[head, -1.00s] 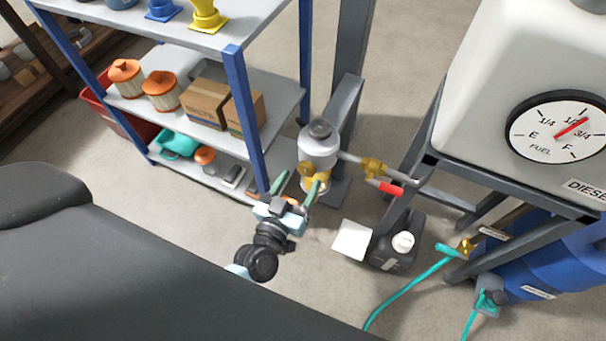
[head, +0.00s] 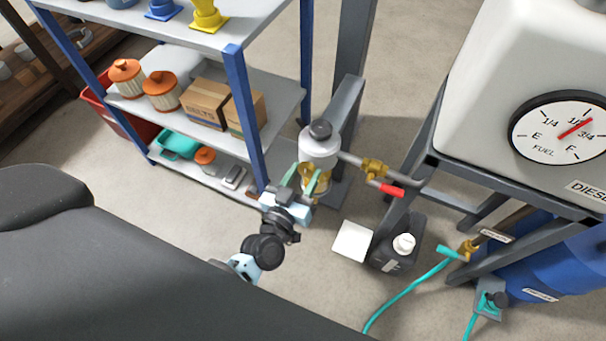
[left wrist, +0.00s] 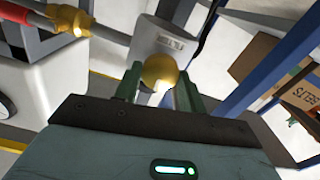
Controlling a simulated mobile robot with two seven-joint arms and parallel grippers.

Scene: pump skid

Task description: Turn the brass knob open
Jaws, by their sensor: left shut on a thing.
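The brass knob (left wrist: 161,72) sits on the front of a grey filter housing with a label (left wrist: 172,42). In the left wrist view the green fingers of my left gripper (left wrist: 158,88) stand on both sides of the knob, shut on it. In the head view the grey-topped housing (head: 318,145) has a clear amber lower part, and my left gripper (head: 303,184) reaches it from the front. The fingers hide most of the knob there. My right gripper does not show.
A pipe with a brass valve (head: 373,168) and red lever (head: 391,190) runs right from the housing. A blue-post shelf (head: 247,130) stands close on the left. A diesel tank (head: 520,70) stands right.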

